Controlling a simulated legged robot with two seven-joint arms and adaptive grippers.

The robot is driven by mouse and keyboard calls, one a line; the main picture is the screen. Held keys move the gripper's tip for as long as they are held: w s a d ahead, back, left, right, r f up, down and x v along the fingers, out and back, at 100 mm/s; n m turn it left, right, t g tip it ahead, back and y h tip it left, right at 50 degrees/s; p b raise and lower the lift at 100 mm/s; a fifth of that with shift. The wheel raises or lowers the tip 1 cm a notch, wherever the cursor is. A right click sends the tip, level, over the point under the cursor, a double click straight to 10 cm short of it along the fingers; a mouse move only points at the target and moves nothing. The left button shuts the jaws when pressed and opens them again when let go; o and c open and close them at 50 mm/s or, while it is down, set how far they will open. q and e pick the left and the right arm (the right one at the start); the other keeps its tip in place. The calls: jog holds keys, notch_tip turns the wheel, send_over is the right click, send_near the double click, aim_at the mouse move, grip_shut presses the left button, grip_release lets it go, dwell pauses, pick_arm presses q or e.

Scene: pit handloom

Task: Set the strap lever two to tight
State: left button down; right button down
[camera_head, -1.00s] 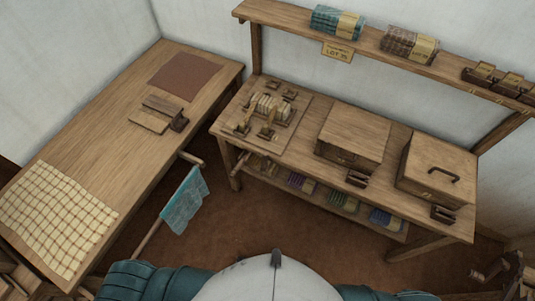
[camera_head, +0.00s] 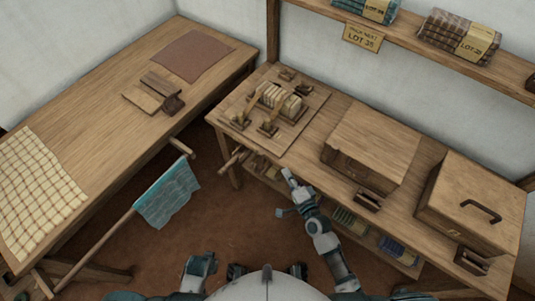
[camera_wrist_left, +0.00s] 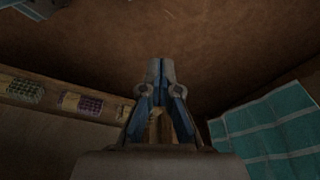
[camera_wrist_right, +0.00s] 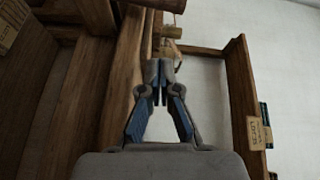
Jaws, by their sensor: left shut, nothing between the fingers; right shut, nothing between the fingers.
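My left gripper (camera_wrist_left: 160,68) is shut and empty, low over the floor, away from the bench.
A row of pale blocks (camera_head: 279,100) sits behind the levers. Two wooden boxes, one plain-topped (camera_head: 375,142) and one with a handle (camera_head: 478,203), stand right on the bench. A teal cloth (camera_head: 167,195) hangs on a pole at left. A shelf (camera_head: 410,35) runs above the bench.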

aim_at(276, 152)
pick_arm(q)
jog(key=shift+a+f, duration=0.15)
jog(key=shift+f, duration=0.2)
pick_arm(e)
jog(key=shift+w+d+r+m+t, duration=0.1)
jog(key=shift+w+r+m+t, duration=0.4)
jog(key=shift+m, duration=0.3)
jog(key=shift+w+d, duration=0.15)
jog(key=shift+d, duration=0.05)
